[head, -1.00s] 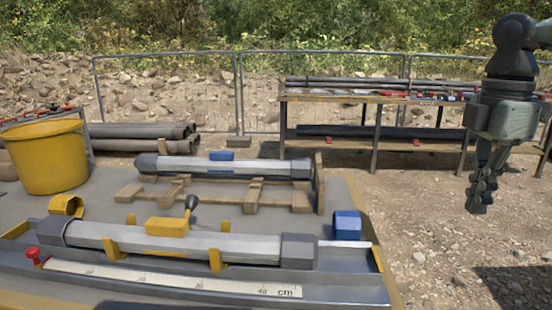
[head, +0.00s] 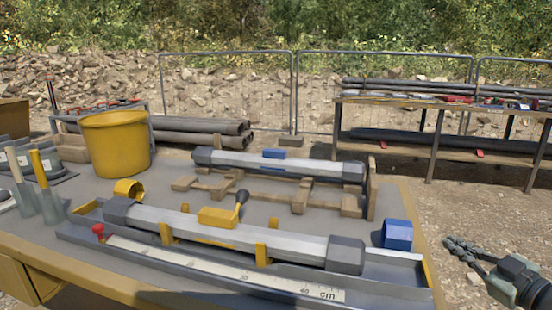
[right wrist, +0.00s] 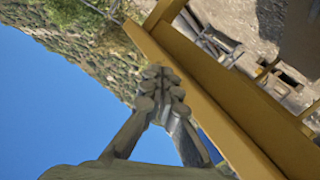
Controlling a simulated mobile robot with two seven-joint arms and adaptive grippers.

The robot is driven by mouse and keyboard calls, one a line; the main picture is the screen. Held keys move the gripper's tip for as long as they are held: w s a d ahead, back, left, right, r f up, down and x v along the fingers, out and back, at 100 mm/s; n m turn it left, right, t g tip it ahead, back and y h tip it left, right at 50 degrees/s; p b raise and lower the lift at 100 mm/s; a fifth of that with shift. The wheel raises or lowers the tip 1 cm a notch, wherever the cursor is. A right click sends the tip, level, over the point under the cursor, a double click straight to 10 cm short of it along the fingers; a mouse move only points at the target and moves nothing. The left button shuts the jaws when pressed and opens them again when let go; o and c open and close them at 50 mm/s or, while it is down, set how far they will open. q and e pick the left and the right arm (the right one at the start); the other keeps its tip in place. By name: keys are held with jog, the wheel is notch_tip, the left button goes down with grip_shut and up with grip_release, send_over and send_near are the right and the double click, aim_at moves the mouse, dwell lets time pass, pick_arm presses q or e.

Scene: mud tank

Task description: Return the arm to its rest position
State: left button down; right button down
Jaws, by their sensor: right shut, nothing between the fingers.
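My right gripper (head: 462,247) is at the lower right of the head view, off the right end of the table (head: 150,190), pointing up and left. Its fingers are closed together with nothing between them. In the right wrist view the same gripper (right wrist: 160,85) shows with its fingertips together, and a yellow-brown beam (right wrist: 215,95) runs diagonally behind it. Sky and a tree-covered slope fill the left of that view. My left gripper is in neither view.
On the table are a long grey tube (head: 230,235) in a tray with a scale, a second tube (head: 280,164) on a wooden cradle, a blue collar (head: 397,234) near the right edge and a yellow bucket (head: 115,143). A pipe rack (head: 435,148) stands behind. Gravel ground lies right of the table.

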jog(key=s+d+f+m+g+h, duration=0.1)
jog(key=s+f+m+g+h, duration=0.3)
jog(key=f, duration=0.8)
jog(key=s+d+f+m+g+h, duration=0.1)
jog(key=s+f+m+h, duration=0.4)
jog(key=f, duration=0.8)
jog(key=s+a+f+n+g+y, duration=0.1)
jog(key=s+a+f+g, duration=0.3)
jog(key=s+a+f, duration=0.4)
jog(key=s+a+f+n+g+y, duration=0.1)
jog(key=s+a+f+g+y, duration=0.1)
jog(key=s+a+f+g, duration=0.2)
jog(key=s+a+f, duration=0.3)
jog(key=s+f, duration=0.1)
jog(key=s, duration=0.3)
jog(key=shift+s+a+f+g, duration=0.25)
jog(key=shift+s+a+g, duration=0.05)
jog(key=shift+s+a, duration=0.1)
